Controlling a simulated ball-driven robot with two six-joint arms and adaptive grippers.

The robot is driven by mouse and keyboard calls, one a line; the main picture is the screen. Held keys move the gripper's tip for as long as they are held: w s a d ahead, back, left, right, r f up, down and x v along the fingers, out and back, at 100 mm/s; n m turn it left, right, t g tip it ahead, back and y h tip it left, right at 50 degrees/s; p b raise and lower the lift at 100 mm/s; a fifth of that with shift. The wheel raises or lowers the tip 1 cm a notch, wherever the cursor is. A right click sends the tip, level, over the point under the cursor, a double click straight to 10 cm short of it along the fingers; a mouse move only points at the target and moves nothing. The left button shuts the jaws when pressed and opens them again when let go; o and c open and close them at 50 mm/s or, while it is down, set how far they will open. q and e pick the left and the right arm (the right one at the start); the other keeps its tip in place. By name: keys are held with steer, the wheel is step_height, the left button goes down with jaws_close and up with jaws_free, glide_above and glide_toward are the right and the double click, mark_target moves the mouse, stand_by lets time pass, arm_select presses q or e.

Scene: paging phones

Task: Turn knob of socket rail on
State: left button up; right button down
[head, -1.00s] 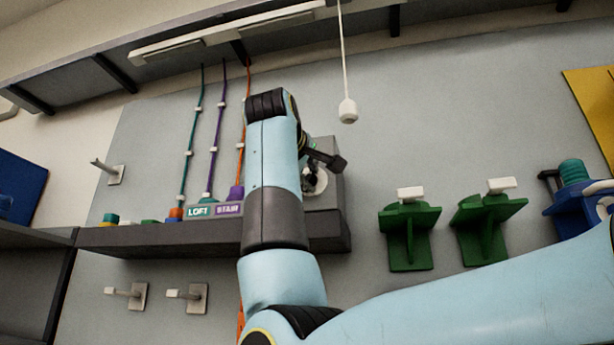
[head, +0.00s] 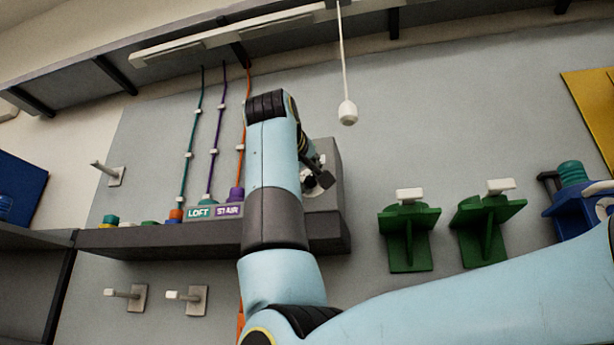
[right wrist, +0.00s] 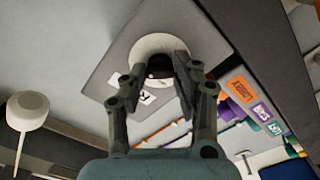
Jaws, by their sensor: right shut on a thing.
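The socket rail (head: 135,241) is the long dark grey ledge on the wall panel, with a grey box at its right end. In the right wrist view a dark knob (right wrist: 160,67) sits on a round white dial (right wrist: 163,44) on the grey plate. My right gripper (right wrist: 158,77) is shut on the knob, one finger on each side of it. In the head view my right gripper (head: 317,181) is at the box, and my arm hides most of the dial and knob. My left gripper is not in view.
LOFT (head: 199,212) and STAIR (head: 229,209) labels stand on the rail, with coloured cables rising above. A white pull cord (head: 347,112) hangs right of the box. Green brackets (head: 408,238) are further right. Pegs (head: 130,295) stick out below the rail.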

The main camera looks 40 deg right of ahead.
steer(key=shift+f, duration=0.15)
steer(key=c, duration=1)
jaws_free()
steer(key=shift+a, duration=0.1)
steer(key=v, duration=0.7)
steer(key=shift+s+a, duration=0.15)
